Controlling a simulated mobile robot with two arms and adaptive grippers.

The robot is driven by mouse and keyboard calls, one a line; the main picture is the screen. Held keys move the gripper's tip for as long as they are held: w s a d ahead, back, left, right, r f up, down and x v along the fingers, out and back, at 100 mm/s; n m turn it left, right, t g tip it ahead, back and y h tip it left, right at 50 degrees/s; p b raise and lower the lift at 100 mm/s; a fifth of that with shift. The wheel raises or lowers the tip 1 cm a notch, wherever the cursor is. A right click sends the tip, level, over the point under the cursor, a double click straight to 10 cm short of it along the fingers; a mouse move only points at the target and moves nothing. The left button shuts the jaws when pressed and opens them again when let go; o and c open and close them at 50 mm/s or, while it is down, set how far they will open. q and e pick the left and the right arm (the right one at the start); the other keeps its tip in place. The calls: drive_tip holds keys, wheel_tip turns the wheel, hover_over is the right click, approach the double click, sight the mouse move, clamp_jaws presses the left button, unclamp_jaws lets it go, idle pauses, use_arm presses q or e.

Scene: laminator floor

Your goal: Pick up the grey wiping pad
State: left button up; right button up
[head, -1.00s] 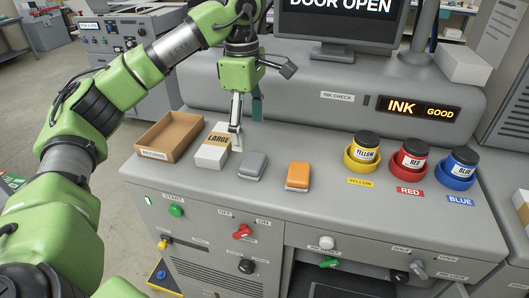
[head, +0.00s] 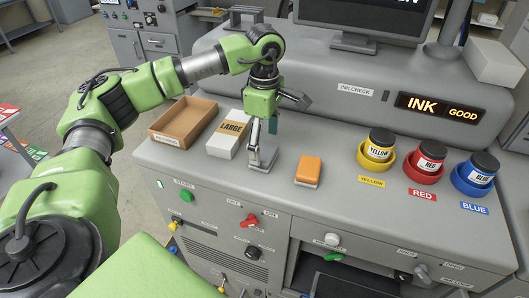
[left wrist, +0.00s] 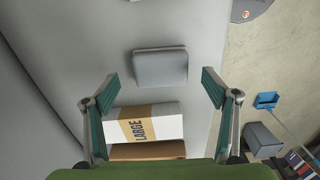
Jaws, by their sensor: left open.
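The grey wiping pad (head: 267,160) lies flat on the machine's grey top, between the white LARGE box and an orange pad. In the left wrist view the grey pad (left wrist: 160,68) shows whole, centred ahead of the gap between the fingers. My left gripper (head: 263,150) points down over the pad, with one finger overlapping it in the head view. In the left wrist view my left gripper (left wrist: 160,76) has its fingers wide apart with nothing between them. The height left between fingertips and pad is hard to judge. My right gripper is not in view.
The white LARGE box (head: 226,133) and a brown open tray (head: 185,122) stand left of the pad. The orange pad (head: 308,170) lies to its right. Yellow (head: 378,149), red (head: 427,164) and blue (head: 478,175) ink jars stand farther right.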

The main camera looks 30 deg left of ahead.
sight(264, 152)
use_arm(q)
wheel_tip(264, 152, down, 3)
drive_tip(key=shift+s+a+p, duration=0.1)
drive_tip(key=shift+s+p, duration=0.05)
drive_tip(key=shift+p, duration=0.7)
drive_tip(key=shift+f, duration=0.35)
drive_tip(key=c, duration=1.2)
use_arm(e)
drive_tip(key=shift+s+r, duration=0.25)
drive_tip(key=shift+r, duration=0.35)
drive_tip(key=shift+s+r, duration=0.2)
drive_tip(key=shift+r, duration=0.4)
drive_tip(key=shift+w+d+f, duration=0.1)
